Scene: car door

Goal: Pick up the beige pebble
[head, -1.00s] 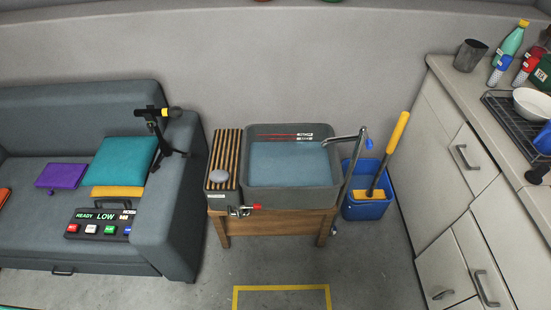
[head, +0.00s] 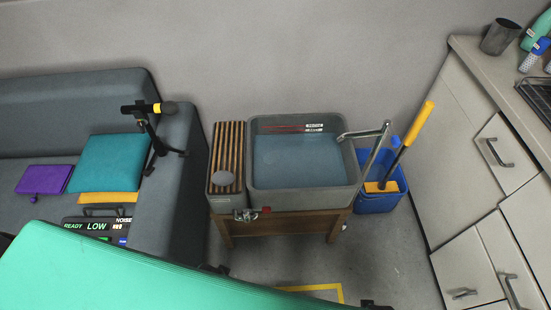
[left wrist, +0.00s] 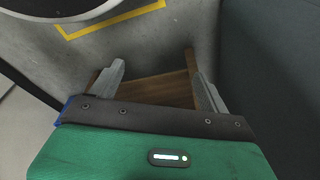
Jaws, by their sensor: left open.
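I see no other pebble in the views. My left gripper (left wrist: 154,60) is open and empty in the left wrist view, with brown wood between and beyond its fingers. The pebble does not show in that view. In the head view my green arm crosses the bottom, and the left fingers cannot be made out. My right gripper is not in view.
The grey basin (head: 255,199) stands on a wooden stand with a tap at its right. A blue bucket (head: 375,203) with a yellow-handled tool stands beside it. A grey sofa (head: 182,131) is at left with a microphone stand near. White cabinets (head: 450,195) are at right.

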